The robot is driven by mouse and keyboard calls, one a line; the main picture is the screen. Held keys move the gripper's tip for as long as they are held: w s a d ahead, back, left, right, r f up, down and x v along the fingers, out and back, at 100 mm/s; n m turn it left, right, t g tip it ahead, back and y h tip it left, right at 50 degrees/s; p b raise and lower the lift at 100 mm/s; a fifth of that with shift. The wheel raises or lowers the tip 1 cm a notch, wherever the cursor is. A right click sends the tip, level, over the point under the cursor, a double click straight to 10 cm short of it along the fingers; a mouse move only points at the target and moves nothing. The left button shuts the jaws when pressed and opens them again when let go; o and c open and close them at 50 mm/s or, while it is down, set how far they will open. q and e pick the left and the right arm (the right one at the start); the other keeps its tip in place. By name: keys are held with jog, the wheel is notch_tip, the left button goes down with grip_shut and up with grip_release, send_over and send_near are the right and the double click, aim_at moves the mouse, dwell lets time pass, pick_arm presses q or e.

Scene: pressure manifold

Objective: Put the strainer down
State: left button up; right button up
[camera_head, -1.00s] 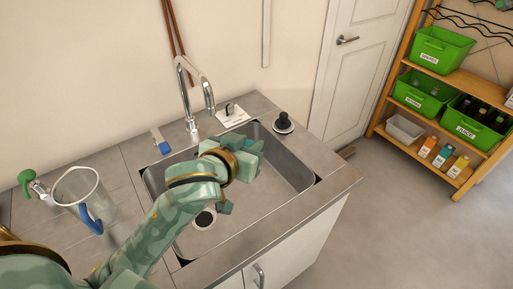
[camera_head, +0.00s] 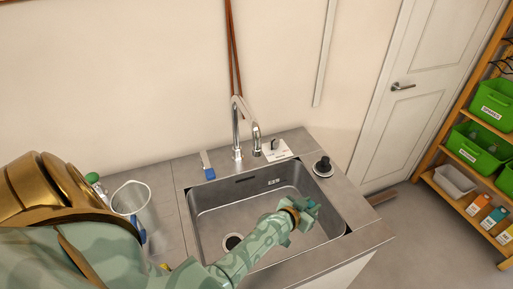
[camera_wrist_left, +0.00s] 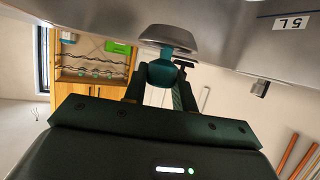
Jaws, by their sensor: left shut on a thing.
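My left gripper (camera_head: 308,207) is low over the right part of the sink basin. In the left wrist view, my left gripper (camera_wrist_left: 165,75) is shut on the strainer (camera_wrist_left: 167,38), a shallow silver metal dish that shows just beyond the fingertips. The hand hides the strainer in the head view, and I cannot tell whether it touches the basin. The steel sink (camera_head: 212,204) has a dark round drain (camera_head: 233,242) towards its front left. My right gripper is out of view.
A chrome tap (camera_head: 237,137) stands behind the sink. A clear jug (camera_head: 130,198) with a blue handle is on the left counter. Shelves with green bins (camera_head: 478,147) stand far right.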

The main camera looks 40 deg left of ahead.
pick_arm(q)
jog(key=s+a+f+n+g+y+p, duration=0.1)
jog(key=s+a+f+n+y, duration=0.25)
jog(key=a, duration=0.45)
jog(key=s+a+f+n+y+p, duration=0.2)
jog(key=s+a+f+n+y, duration=0.15)
jog(key=a, duration=0.45)
jog(key=shift+m, duration=0.3)
notch_tip(320, 180, down, 7)
jog(key=b, duration=0.7)
jog(key=shift+a+r, duration=0.1)
jog(key=shift+r, duration=0.05)
jog(key=shift+g, duration=0.3)
jog(key=shift+f+b, duration=0.55)
jog(key=shift+f, duration=0.05)
jog(key=o, duration=1)
jog(key=shift+o, duration=0.2)
